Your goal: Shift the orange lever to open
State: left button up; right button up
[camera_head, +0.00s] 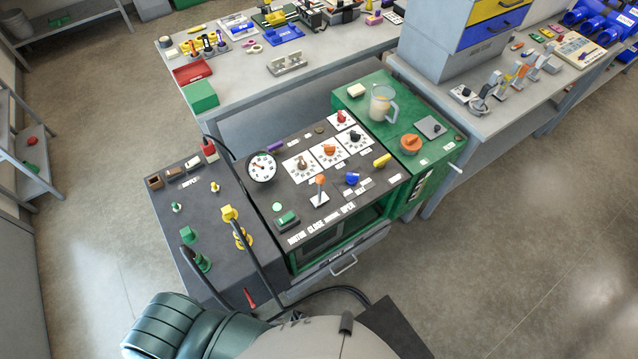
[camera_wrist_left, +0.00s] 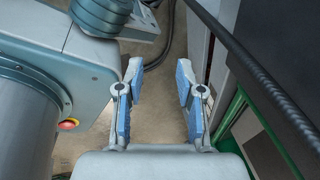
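The orange lever (camera_head: 320,183) stands up from a white plate on the dark top of the cart (camera_head: 334,211), in the head view. Its orange knob is at the top of a light stem. White lettering that includes OPEN and CLOSE runs along the cart's front edge below it. My left gripper (camera_wrist_left: 158,90) shows only in the left wrist view. Its two blue-padded fingers are apart with nothing between them, over the floor and beside the cart's green frame. The lever is not seen in that view. My right gripper is in neither view.
Rotary knobs (camera_head: 329,150) and a gauge (camera_head: 262,166) sit behind the lever. A blue knob (camera_head: 352,179) is to its right and a green switch (camera_head: 287,218) to its left. Black cables (camera_head: 262,262) cross the left panel. A jug (camera_head: 382,104) stands on the green section.

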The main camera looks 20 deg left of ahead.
pick_arm(q)
jog(key=w+d+r+m+t+b, duration=0.1)
jog(key=w+d+r+m, duration=0.1)
jog(key=w+m, duration=0.15)
jog(key=w+d+r+m+t, duration=0.1)
jog(key=w+d+r+m, duration=0.1)
jog(key=w, duration=0.3)
jog(key=m+t+y+b, duration=0.5)
jog(key=m+t, duration=0.7)
jog(key=m, duration=0.4)
send_near(320, 185)
jog(key=x, duration=0.9)
jog(key=shift+w+a+f+p, duration=0.1)
jog(key=shift+f+p, duration=0.05)
jog(key=shift+p, duration=0.2)
jog(key=shift+w+a, duration=0.2)
jog(key=shift+w, duration=0.5)
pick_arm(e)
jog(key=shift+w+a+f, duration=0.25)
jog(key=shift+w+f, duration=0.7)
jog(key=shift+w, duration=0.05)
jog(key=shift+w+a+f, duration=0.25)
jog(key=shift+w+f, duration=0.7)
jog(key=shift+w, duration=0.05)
pick_arm(q)
grip_shut()
